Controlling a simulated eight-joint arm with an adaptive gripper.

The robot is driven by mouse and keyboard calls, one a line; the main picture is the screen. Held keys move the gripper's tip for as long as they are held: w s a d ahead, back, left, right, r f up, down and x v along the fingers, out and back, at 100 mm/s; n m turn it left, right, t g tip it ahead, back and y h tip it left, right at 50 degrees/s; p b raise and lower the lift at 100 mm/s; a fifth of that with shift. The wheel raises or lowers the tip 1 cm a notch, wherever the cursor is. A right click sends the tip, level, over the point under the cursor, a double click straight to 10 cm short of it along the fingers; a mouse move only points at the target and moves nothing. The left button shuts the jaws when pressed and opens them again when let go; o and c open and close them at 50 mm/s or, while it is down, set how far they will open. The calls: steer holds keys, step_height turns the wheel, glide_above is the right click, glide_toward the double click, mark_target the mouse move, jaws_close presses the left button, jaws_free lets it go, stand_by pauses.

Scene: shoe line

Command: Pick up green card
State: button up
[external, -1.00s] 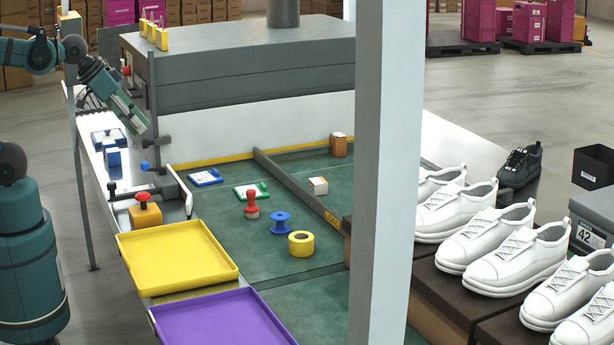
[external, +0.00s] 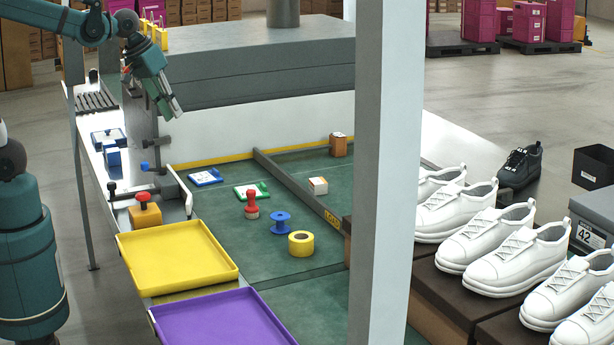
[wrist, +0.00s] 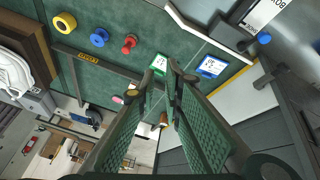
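The green card (external: 262,186), white with a green border, lies flat on the green mat just behind the red stamp (external: 251,207). In the wrist view the green card (wrist: 158,63) shows just beyond the fingertips, with its lower edge close to them in the picture. My gripper (external: 172,108) is raised at the upper left, well above the bench and apart from the card. In the wrist view its two fingers (wrist: 160,82) stand apart with nothing held between them. A blue-bordered card (external: 206,177) lies left of the green card.
A blue spool (external: 281,223) and yellow tape roll (external: 301,244) lie in front of the card. A grey divider (external: 290,186) runs to its right. Yellow (external: 180,262) and purple (external: 225,322) trays lie nearer. A grey machine housing (external: 250,65) stands behind. A pale post hides part of the bench.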

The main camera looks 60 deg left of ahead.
steer(key=w+a+f+n+g+p, duration=0.15)
steer(key=w+n, duration=0.25)
steer(key=w, duration=0.6)
steer(key=n+g+p, duration=0.2)
steer(key=n+g, duration=0.2)
steer(key=n, duration=0.4)
glide_above(264, 185)
steer(key=shift+w+f, duration=0.1)
steer(key=shift+f, duration=10.2)
steer(key=shift+f, duration=1.25)
steer(key=shift+f+b, duration=0.9)
steer(key=shift+f, duration=1.7)
